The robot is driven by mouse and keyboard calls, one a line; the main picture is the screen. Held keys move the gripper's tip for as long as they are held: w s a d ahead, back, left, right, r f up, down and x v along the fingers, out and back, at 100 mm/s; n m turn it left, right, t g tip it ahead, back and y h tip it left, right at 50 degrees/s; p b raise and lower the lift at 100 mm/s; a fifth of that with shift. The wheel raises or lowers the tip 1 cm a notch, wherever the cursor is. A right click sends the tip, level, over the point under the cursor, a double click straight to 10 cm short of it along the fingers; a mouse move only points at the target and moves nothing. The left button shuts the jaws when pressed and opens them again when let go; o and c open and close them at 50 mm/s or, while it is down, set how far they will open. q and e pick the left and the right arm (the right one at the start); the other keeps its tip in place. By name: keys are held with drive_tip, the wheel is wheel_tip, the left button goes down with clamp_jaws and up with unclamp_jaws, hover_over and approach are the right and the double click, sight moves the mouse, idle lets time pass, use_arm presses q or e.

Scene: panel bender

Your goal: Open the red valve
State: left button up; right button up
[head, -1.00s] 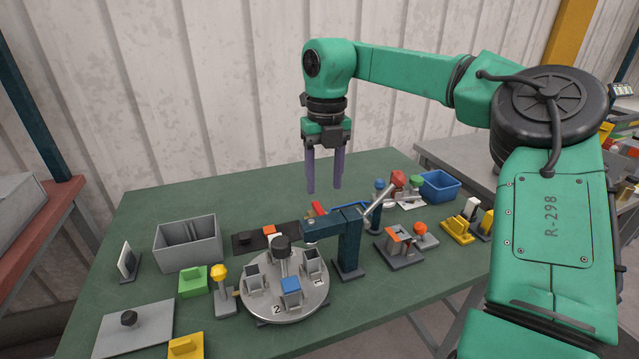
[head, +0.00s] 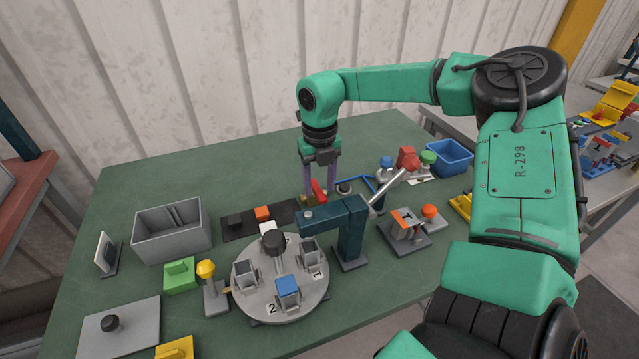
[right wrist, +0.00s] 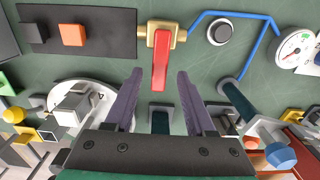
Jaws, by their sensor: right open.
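The red valve is a red lever handle (head: 319,192) on a brass body (head: 308,201), standing behind the dark blue press arm. In the right wrist view the red handle (right wrist: 160,62) points from the brass body (right wrist: 161,30) toward my gripper. My right gripper (head: 320,184) is open and points down at the valve, its purple fingers close to the handle. In the right wrist view the fingertips (right wrist: 158,76) stand to either side of the handle's free end, with gaps; I cannot tell their height over it. My left gripper is not in view.
The blue press arm (head: 350,240) with its grey lever stands just in front of the valve. A blue pipe (right wrist: 225,14) and a round black button (right wrist: 220,32) lie beside it. A turntable (head: 245,300) is front left. A dark strip (head: 240,226) holds an orange block.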

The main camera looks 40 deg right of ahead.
drive_tip(key=shift+s+f, duration=0.1)
drive_tip(key=shift+f, duration=0.3)
drive_tip(key=shift+c, duration=0.3)
clamp_jaws()
idle(0.9)
